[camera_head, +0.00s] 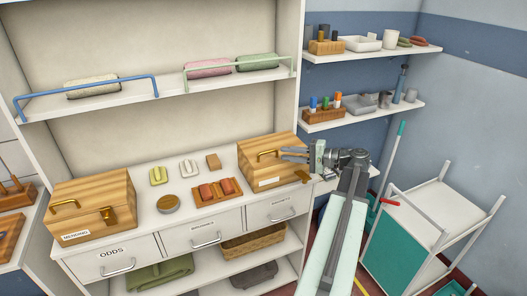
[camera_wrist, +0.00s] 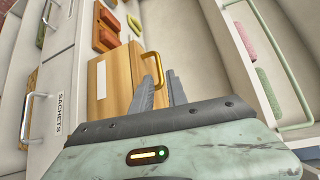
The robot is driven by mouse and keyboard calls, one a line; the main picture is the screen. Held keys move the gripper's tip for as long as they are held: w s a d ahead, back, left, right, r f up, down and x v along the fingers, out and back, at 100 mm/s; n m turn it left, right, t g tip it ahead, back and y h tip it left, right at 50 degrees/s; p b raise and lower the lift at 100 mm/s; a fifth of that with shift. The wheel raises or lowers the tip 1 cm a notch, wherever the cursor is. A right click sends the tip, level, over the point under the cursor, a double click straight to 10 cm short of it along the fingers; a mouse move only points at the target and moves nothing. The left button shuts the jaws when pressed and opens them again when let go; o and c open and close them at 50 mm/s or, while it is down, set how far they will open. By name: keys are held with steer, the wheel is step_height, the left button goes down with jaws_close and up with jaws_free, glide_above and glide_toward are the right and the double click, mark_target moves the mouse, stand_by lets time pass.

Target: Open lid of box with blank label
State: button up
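The wooden box with the blank white label (camera_head: 270,182) sits at the right end of the counter, its lid down. The box also shows in the wrist view (camera_wrist: 120,72), with the blank label (camera_wrist: 101,80) and handle (camera_wrist: 155,62). My gripper (camera_head: 283,153) is at the handle from the right, fingers apart. In the wrist view the handle's end lies at the gap between the fingertips (camera_wrist: 161,76); contact cannot be told.
Another wooden box (camera_head: 92,196), labelled MENDING, stands at the left with its lid down. Soap-like blocks, a round tin (camera_head: 168,203) and a wooden tray (camera_head: 217,198) lie between the boxes. A shelf with rails (camera_head: 85,104) runs above. A white trolley (camera_head: 440,215) stands at right.

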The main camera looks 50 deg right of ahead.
mark_target(269, 152)
steer(key=b+x, duration=0.1)
steer(key=x, duration=0.7)
jaws_close()
stand_by(1.1)
